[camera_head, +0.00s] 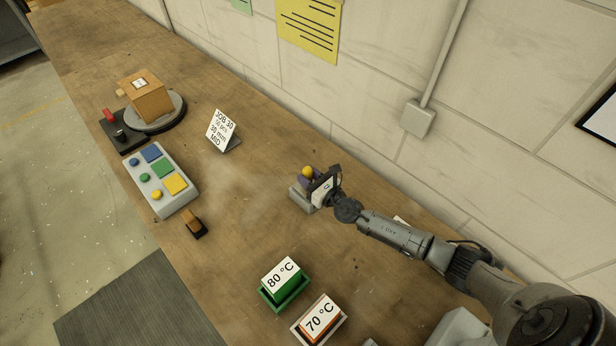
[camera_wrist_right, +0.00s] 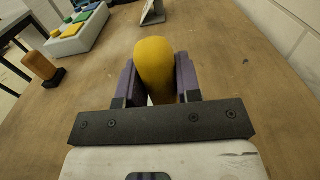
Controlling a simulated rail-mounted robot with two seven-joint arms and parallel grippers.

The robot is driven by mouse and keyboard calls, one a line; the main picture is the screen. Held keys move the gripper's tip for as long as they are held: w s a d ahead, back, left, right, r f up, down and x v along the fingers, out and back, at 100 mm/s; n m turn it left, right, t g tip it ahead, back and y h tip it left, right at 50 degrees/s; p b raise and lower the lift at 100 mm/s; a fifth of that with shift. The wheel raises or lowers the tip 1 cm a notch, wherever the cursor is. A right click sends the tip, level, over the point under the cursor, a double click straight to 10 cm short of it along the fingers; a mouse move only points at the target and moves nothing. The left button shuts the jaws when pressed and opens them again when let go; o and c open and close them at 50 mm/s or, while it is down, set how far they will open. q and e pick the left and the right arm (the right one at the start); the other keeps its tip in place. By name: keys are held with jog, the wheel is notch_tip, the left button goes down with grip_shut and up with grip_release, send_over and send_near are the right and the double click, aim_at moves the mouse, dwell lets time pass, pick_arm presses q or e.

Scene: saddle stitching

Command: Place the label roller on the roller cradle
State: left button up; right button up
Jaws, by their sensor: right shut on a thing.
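My right gripper (camera_head: 310,178) is shut on the yellow handle of what looks like the label roller (camera_head: 307,171). The rounded yellow handle (camera_wrist_right: 154,66) stands between the two purple fingers in the right wrist view. The lower part of the roller is hidden by the gripper. A light grey block (camera_head: 298,200), which looks like the roller cradle, sits on the bench right under the gripper. I cannot tell whether the roller touches it. My left gripper is not in view.
A sign (camera_head: 221,130) stands behind left. A button panel (camera_head: 162,180), a small brown-handled tool (camera_head: 193,228) and a box on a turntable (camera_head: 146,97) are at left. Green (camera_head: 284,284) and orange (camera_head: 319,320) temperature blocks are in front. The wall is close behind.

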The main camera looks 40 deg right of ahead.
jog(key=shift+f, duration=0.2)
jog(key=o, duration=0.9)
jog(key=shift+r, duration=0.2)
jog(key=shift+s, duration=0.25)
jog(key=shift+s+d, duration=0.15)
jog(key=shift+s, duration=1.75)
jog(key=shift+s+d, duration=0.15)
jog(key=shift+s, duration=1.8)
jog(key=shift+s+d, duration=0.15)
jog(key=shift+s, duration=1.75)
